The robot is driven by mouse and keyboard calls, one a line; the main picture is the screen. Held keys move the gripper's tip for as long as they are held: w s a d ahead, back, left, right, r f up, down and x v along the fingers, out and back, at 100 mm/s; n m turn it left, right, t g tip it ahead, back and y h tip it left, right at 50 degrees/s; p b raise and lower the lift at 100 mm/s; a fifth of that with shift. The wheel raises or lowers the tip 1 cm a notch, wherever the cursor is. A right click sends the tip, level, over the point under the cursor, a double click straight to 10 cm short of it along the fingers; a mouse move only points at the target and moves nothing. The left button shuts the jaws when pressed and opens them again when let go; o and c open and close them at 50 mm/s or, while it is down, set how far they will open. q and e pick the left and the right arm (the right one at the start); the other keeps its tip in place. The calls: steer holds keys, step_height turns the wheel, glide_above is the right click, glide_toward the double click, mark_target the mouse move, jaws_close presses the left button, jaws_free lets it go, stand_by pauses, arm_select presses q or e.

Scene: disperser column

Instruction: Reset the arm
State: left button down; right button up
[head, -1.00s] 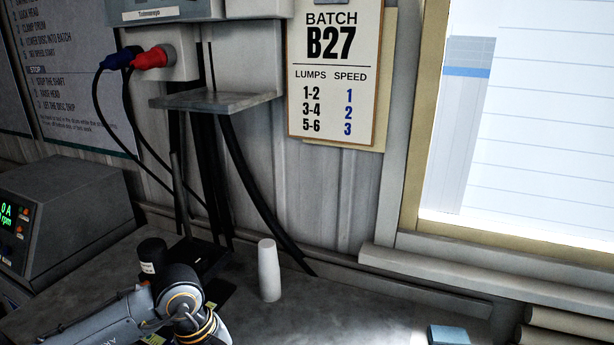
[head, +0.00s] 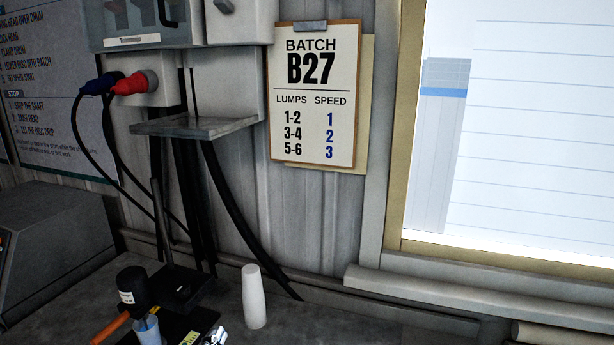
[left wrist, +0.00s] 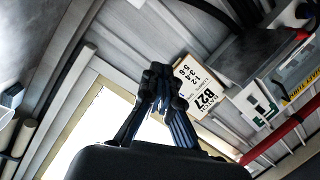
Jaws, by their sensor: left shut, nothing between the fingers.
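My left gripper (left wrist: 163,84) shows in the left wrist view, its dark fingers together and nothing between them. It points up toward the wall with the batch sheet (left wrist: 205,95), clear of any object. In the head view my left arm no longer shows clearly; a small shiny metal part at the bottom edge cannot be told for certain. The small disperser, with a black motor head (head: 132,286), a post and an orange handle (head: 110,328), stands on the bench at lower left. A bluish beaker (head: 148,331) is under its head, partly cut off. My right gripper is not in view.
A white tapered cylinder (head: 253,297) stands upright on the bench (head: 330,325) right of the disperser. A grey power unit (head: 55,245) is at the left. A shelf (head: 195,127) and hanging cables are behind. The bench right of the cylinder looks clear.

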arm_select(q)
steer(key=s+a+f+n+g+y, duration=0.1)
steer(key=s+a+f+n+g, duration=0.3)
steer(key=f, duration=0.4)
steer(key=s+a+f+n+g+y, duration=0.1)
steer(key=s+f+n+g+y, duration=0.1)
steer(key=s+f+n+g, duration=0.4)
steer(key=s+f+n+g+h, duration=0.15)
steer(key=s+f+g, duration=0.35)
steer(key=s+f, duration=0.65)
steer(key=s+f+g+b, duration=0.1)
steer(key=s+f, duration=0.2)
steer(key=f, duration=2.2)
steer(key=s+a+f+g+b, duration=0.1)
steer(key=s+a+f, duration=0.1)
steer(key=s+f, duration=1.5)
steer(key=shift+a, duration=0.35)
steer(key=shift+y, duration=0.25)
